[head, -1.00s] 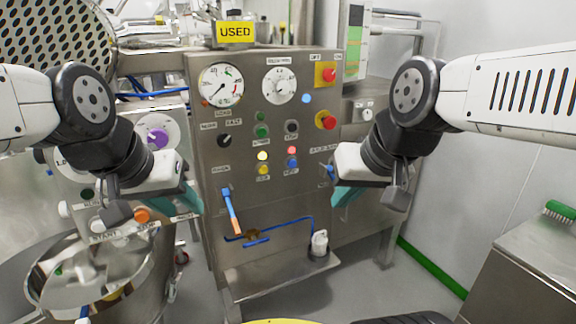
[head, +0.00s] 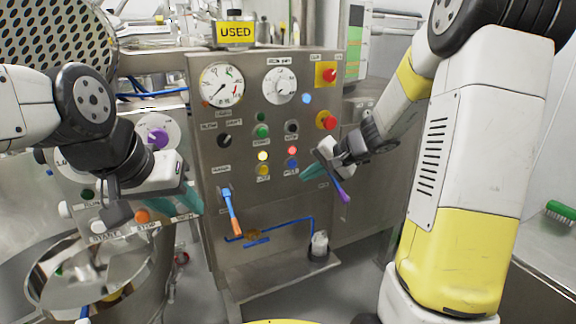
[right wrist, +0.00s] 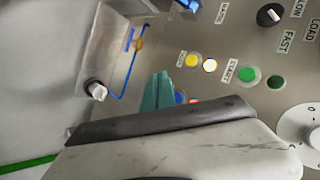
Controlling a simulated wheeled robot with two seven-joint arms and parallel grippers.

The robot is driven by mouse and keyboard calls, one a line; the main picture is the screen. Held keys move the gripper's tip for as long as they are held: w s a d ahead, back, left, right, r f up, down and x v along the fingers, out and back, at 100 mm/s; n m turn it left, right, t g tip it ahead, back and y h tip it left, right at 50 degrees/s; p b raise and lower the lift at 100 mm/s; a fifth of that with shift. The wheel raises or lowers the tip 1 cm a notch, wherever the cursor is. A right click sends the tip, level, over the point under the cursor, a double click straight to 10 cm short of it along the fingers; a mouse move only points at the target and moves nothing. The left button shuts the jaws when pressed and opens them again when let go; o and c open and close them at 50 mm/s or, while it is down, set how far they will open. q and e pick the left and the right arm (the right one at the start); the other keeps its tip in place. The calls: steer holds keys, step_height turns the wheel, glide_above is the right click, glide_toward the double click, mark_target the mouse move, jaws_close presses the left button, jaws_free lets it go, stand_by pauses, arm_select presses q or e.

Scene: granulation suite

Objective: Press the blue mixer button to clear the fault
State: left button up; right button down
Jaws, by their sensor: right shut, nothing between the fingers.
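The blue button (head: 291,163) sits on the steel control panel (head: 270,205), just below a lit red lamp (head: 292,151).
A yellow button (head: 263,170) with a lit yellow lamp (head: 262,156) is left of the blue one. Green (head: 262,131) and black (head: 291,127) controls sit above. Red buttons (head: 326,120) are at upper right.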

mark_target(292, 164)
steer(key=shift+m+t, duration=0.3)
steer(key=shift+m, duration=0.4)
steer(key=w+f, duration=0.1)
steer(key=w+d+f, duration=0.2)
steer(key=f, duration=0.1)
steer(key=shift+w+d, duration=0.1)
steer(key=shift+w, duration=0.25)
steer(key=shift+w+a, duration=0.5)
steer(key=shift+w, duration=0.9)
steer(key=shift+w+a, duration=0.5)
steer(key=shift+w, duration=0.85)
steer(key=shift+w+a, duration=0.5)
steer(key=shift+w, duration=0.9)
steer(key=shift+w, duration=0.1)
steer(key=shift+w+a, duration=0.15)
steer(key=shift+w, duration=0.15)
steer(key=shift+w+a, duration=0.15)
steer(key=shift+w, duration=0.25)
steer(key=shift+s, duration=0.15)
steer(key=shift+s+d, duration=0.3)
steer(key=shift+s, duration=0.4)
